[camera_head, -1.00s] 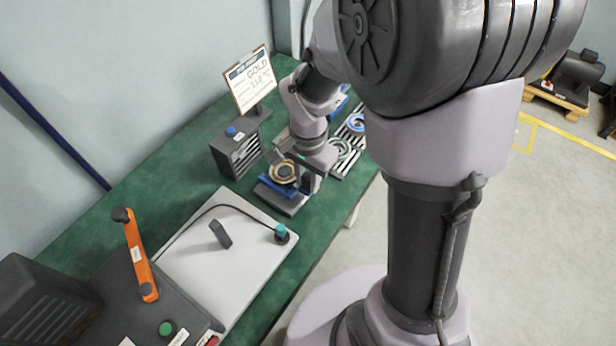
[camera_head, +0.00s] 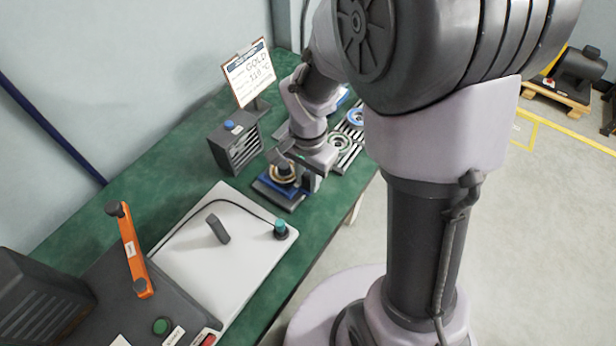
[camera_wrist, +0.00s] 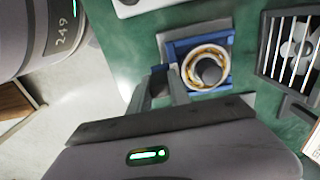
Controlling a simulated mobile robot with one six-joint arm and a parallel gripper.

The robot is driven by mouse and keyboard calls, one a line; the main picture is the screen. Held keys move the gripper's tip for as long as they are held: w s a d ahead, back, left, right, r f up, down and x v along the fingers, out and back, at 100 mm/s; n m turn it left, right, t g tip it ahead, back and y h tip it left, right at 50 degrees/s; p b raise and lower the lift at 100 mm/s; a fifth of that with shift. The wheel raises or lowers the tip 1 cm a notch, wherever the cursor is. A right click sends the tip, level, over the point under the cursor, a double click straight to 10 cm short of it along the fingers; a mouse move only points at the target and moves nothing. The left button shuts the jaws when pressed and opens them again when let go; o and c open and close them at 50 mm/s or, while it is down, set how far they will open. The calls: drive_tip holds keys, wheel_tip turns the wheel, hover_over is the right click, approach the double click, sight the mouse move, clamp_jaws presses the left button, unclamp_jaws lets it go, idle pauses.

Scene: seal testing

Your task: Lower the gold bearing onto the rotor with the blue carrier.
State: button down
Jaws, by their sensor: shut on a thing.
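The gold bearing (camera_wrist: 190,67) is a ring with a gold-brown band, lying inside the blue carrier (camera_wrist: 222,42), a square blue frame. The dark rotor (camera_wrist: 209,72) shows through the bearing's opening. In the head view, the bearing (camera_head: 282,174) surrounds the dark rotor top, with the blue carrier (camera_head: 268,186) around it. My gripper (camera_wrist: 168,82) is at the carrier's near left side in the wrist view and shut on it. The grip itself is partly hidden. I cannot tell whether the bearing touches its seat.
A dark slatted box (camera_head: 236,143) with a blue button stands left of the carrier, before a sign reading GOLD (camera_head: 249,75). A rack with rings (camera_head: 346,138) lies to the right. A white plate (camera_head: 212,265) and an orange lever (camera_head: 135,252) are nearer on the green bench.

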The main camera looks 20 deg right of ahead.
drive_tip(key=shift+f+b, duration=0.55)
drive_tip(key=shift+f, duration=0.1)
idle(0.8)
drive_tip(key=shift+s+d, duration=0.95)
drive_tip(key=shift+s, duration=0.35)
drive_tip(key=shift+s+d, duration=0.9)
drive_tip(key=shift+s, duration=0.35)
drive_tip(key=shift+s+d, duration=0.95)
drive_tip(key=shift+s, duration=0.35)
wheel_tip(320, 180, up, 9)
drive_tip(key=p, duration=0.7)
